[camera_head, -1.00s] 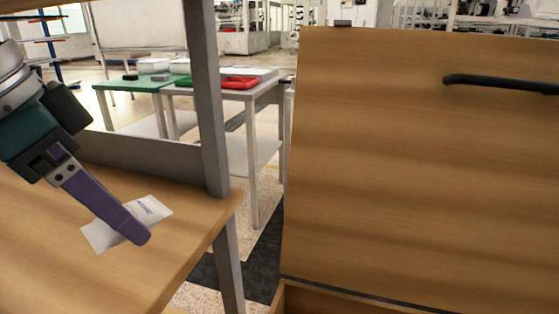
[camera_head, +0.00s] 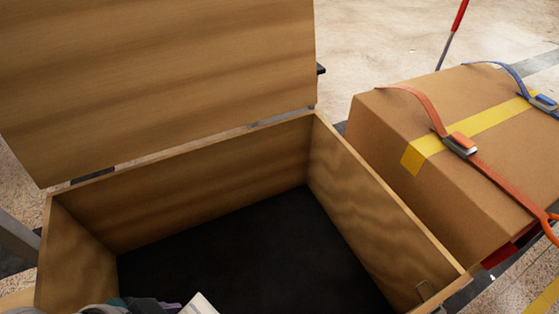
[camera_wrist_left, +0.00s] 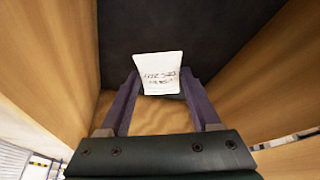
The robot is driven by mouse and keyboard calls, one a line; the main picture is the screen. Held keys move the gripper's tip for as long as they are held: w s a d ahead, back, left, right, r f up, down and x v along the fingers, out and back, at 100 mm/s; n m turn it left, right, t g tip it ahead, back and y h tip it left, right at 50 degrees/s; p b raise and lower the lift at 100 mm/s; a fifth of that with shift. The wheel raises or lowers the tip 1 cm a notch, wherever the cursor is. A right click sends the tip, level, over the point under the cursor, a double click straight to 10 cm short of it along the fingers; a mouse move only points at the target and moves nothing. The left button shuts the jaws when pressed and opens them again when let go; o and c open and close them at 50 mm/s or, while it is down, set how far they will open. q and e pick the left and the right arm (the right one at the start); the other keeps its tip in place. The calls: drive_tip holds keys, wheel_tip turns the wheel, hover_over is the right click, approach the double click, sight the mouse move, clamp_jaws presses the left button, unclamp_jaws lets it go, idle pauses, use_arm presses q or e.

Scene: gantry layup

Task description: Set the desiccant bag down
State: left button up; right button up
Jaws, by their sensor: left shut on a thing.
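The desiccant bag (camera_wrist_left: 158,72) is a small white packet with dark print. My left gripper (camera_wrist_left: 161,84) is shut on it, with a purple finger at each side of the bag in the left wrist view. In the head view only the bag's corner (camera_head: 199,304) and a bit of my left gripper (camera_head: 160,304) show at the bottom edge. They are over the near left part of an open wooden crate (camera_head: 210,175). The crate's dark floor (camera_head: 240,255) looks bare where it shows. The bag's height above it is hard to tell. My right gripper is not in view.
The crate's lid (camera_head: 170,75) stands open at its far side. A strapped cardboard box (camera_head: 460,150) with yellow tape sits close at the right.

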use_arm(q)
drive_tip(key=shift+s+d+f, duration=0.3)
drive_tip(key=shift+s+f, duration=0.05)
drive_tip(key=shift+f, duration=0.05)
wheel_tip(320, 180, down, 16)
drive_tip(key=b, duration=1.2)
drive_tip(key=shift+w+a+r, duration=0.1)
drive_tip(key=shift+r, duration=0.05)
drive_tip(key=shift+f+b, duration=1.9)
drive_tip(key=shift+f, duration=0.4)
drive_tip(key=o, duration=1.4)
drive_tip(key=shift+r, duration=0.1)
drive_tip(key=shift+c, duration=0.2)
